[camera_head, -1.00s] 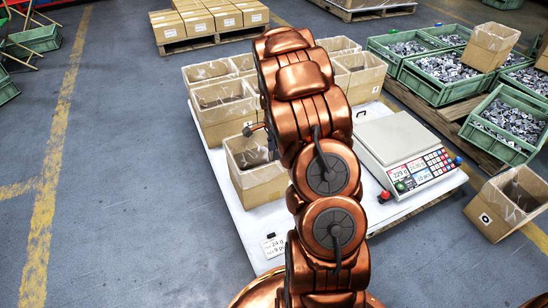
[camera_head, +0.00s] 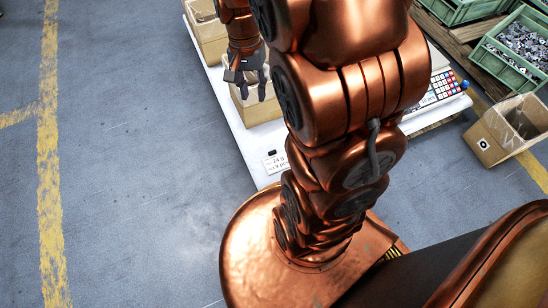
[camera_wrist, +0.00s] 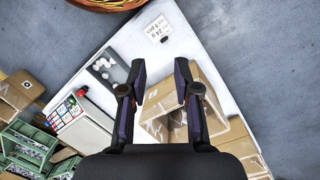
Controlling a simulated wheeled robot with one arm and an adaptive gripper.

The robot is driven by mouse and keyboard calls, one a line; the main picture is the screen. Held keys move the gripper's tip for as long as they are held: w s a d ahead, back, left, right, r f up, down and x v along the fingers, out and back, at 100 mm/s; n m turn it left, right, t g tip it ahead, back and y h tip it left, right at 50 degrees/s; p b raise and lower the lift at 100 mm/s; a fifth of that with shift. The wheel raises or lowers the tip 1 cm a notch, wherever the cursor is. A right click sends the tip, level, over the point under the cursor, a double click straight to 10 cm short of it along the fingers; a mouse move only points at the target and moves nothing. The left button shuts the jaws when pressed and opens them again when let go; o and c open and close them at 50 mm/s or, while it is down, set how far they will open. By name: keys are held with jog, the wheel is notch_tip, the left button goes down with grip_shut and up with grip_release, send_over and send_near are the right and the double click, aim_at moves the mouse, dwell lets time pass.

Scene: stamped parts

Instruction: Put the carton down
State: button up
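A brown open carton (camera_head: 262,112) stands on the white tabletop (camera_head: 232,108) near its front left edge. My gripper (camera_head: 252,96) points down just over this carton and hides part of it.
A scale (camera_head: 440,88) with a keypad stands on the table's right side. A labelled card (camera_head: 275,162) lies at the front corner. An open carton (camera_head: 508,130) sits on the floor at right, near green crates (camera_head: 515,50) of metal parts. The floor at left is clear.

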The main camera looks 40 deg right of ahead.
jog(key=s+a+r+n+g, duration=0.1)
jog(key=s+a+n, duration=0.3)
jog(key=s, duration=0.6)
jog(key=s+a+r+n+g, duration=0.1)
jog(key=s+a+r+n, duration=0.2)
jog(key=s, duration=0.6)
jog(key=a+n, duration=0.2)
jog(key=n, duration=0.1)
jog(key=shift+s+a, duration=0.15)
jog(key=shift+s, duration=0.25)
jog(key=shift+r, duration=0.1)
